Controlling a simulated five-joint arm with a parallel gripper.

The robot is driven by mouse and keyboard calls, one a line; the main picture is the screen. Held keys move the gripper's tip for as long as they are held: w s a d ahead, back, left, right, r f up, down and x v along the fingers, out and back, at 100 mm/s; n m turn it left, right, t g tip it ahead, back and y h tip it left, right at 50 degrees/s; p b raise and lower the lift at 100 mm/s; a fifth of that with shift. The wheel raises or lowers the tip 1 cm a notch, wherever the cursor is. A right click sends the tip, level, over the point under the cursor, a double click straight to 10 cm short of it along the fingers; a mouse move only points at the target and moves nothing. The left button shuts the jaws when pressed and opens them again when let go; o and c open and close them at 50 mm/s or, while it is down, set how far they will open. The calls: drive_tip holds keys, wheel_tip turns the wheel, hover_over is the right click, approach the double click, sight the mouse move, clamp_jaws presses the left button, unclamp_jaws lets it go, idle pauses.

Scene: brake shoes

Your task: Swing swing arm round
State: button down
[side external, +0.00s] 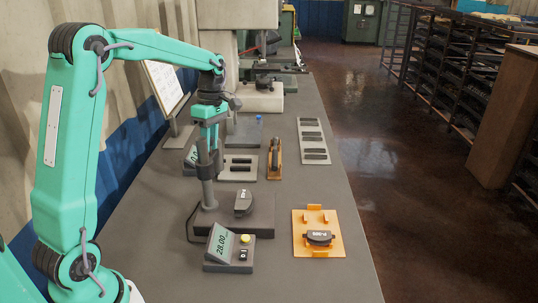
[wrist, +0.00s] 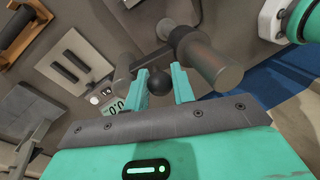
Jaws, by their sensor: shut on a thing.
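The swing arm (wrist: 180,36) shows in the wrist view as a grey bar running from a thick grey cylinder (wrist: 212,64), with a dark ball knob (wrist: 159,80). My gripper (wrist: 160,84) has its two green fingers on either side of the knob and is shut on it. In the side view my gripper (side external: 211,132) is above and beside the grey post (side external: 207,181), which rises from a dark base (side external: 262,222). The bar and knob are mostly hidden there. A dark brake shoe (side external: 243,201) lies on the base.
A display (side external: 221,242) reading 28.00 stands in front of the base. An orange fixture (side external: 335,247) holds another brake shoe (side external: 319,237) at right. Behind are a slotted tray (side external: 239,175), a wooden-handled tool (side external: 275,158) and a slotted plate (side external: 314,141). The bench's front right is clear.

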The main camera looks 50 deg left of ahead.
drive_tip(key=shift+w+d+m, duration=0.2)
drive_tip(key=shift+d+m, duration=0.35)
drive_tip(key=shift+m, duration=0.6)
drive_tip(key=shift+w+d+m, duration=0.2)
drive_tip(key=shift+d+m, duration=0.35)
drive_tip(key=shift+m, duration=0.65)
drive_tip(key=shift+w+d+m, duration=0.2)
drive_tip(key=shift+d+m, duration=0.35)
drive_tip(key=shift+m, duration=0.6)
drive_tip(key=c, duration=1.5)
unclamp_jaws()
drive_tip(key=shift+r, duration=0.15)
wheel_tip(320, 180, up, 8)
drive_tip(key=w, duration=0.1)
drive_tip(key=shift+w+a+f, duration=0.15)
drive_tip(key=shift+a+f, duration=0.05)
drive_tip(key=shift+f, duration=0.05)
